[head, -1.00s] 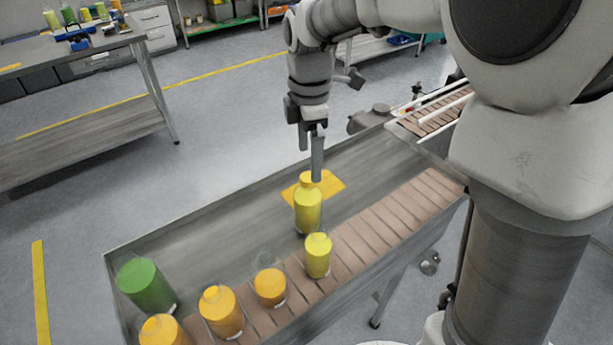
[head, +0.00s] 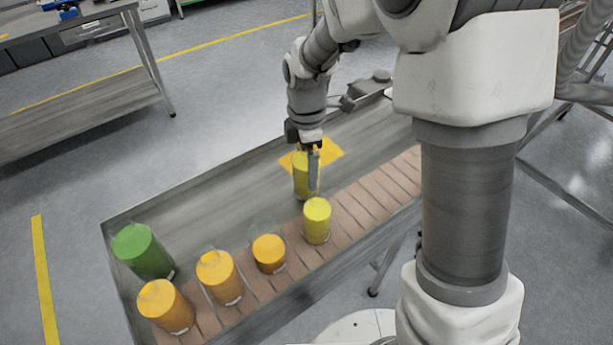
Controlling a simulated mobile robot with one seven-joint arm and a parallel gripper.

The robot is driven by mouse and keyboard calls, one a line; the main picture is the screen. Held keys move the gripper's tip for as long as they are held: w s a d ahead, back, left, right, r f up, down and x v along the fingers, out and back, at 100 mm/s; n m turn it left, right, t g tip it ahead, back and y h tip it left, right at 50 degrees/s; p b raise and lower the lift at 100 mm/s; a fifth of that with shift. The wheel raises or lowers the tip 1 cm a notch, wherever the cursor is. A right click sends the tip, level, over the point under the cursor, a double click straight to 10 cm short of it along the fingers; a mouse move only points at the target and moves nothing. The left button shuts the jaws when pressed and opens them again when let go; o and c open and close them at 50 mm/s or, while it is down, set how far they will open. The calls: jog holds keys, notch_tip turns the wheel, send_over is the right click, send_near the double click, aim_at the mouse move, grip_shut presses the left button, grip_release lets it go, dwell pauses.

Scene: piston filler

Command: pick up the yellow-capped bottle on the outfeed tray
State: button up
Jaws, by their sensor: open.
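The yellow-capped bottle (head: 301,182) stands upright on the grey outfeed tray (head: 225,215), beside the brown conveyor belt. One finger shows in front of the bottle's right side. I cannot tell whether the fingers touch it or where the far finger is.
A shorter yellow container (head: 317,221) stands on the belt (head: 345,207) close to the gripper. Several orange containers (head: 220,277) and a green one (head: 143,251) stand to the left. A yellow patch (head: 328,151) lies on the tray behind the bottle. The tray's middle left is clear.

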grip_shut()
dwell(0.5)
jog(key=shift+r, duration=0.15)
